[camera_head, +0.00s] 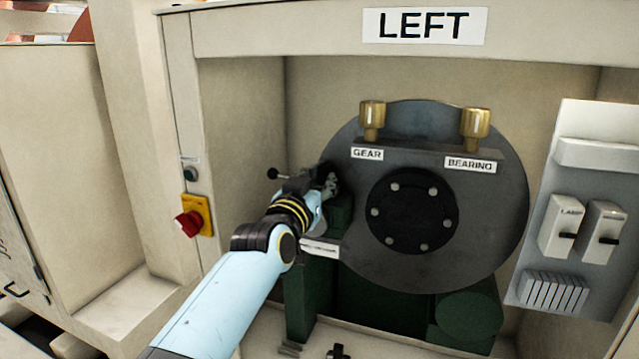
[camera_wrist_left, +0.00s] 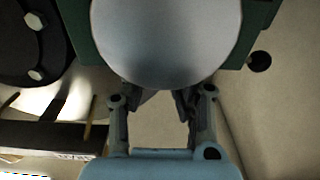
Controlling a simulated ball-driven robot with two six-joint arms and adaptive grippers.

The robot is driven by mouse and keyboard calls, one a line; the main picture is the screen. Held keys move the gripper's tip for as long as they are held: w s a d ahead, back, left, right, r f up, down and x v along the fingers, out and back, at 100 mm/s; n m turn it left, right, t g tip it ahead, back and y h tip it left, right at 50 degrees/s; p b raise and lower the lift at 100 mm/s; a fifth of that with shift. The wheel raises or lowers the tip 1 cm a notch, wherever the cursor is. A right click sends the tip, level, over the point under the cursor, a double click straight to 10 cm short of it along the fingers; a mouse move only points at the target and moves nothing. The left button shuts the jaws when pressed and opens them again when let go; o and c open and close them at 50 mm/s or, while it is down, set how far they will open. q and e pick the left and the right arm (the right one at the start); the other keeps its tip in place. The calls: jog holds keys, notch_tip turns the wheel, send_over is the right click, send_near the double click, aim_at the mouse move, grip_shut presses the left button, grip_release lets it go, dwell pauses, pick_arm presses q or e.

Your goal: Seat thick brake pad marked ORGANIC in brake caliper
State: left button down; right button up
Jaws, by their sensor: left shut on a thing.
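The green brake caliper (camera_head: 342,213) stands at the left edge of the large grey disc (camera_head: 490,225) in the head view. My left gripper (camera_head: 331,184) reaches in from the left and is at the caliper's upper part, beside the disc. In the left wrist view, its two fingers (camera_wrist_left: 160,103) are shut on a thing. A round silver part (camera_wrist_left: 165,40) in front of green metal covers the fingertips, so what they hold is hidden. I see no ORGANIC marking. My right gripper is not in view.
A black ball-ended lever (camera_head: 273,174) stands out left of the caliper. Brass knobs (camera_head: 372,120) sit above the GEAR and BEARING labels. A red button (camera_head: 188,223) is on the left post. A grey panel with fittings (camera_head: 585,155) stands at the right.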

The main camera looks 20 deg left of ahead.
pick_arm(q)
jog(key=shift+s+f, duration=0.15)
jog(key=shift+f, duration=0.55)
jog(key=c, duration=1.6)
grip_release()
jog(key=o, duration=0.5)
jog(key=shift+d+f, duration=0.1)
jog(key=shift+d, duration=0.15)
jog(key=shift+o, duration=0.2)
jog(key=shift+a, duration=0.1)
jog(key=shift+s+f, duration=0.1)
jog(key=shift+s, duration=0.35)
jog(key=s+r, duration=0.1)
jog(key=s, duration=0.9)
jog(key=shift+s+a, duration=0.15)
jog(key=shift+s, duration=0.2)
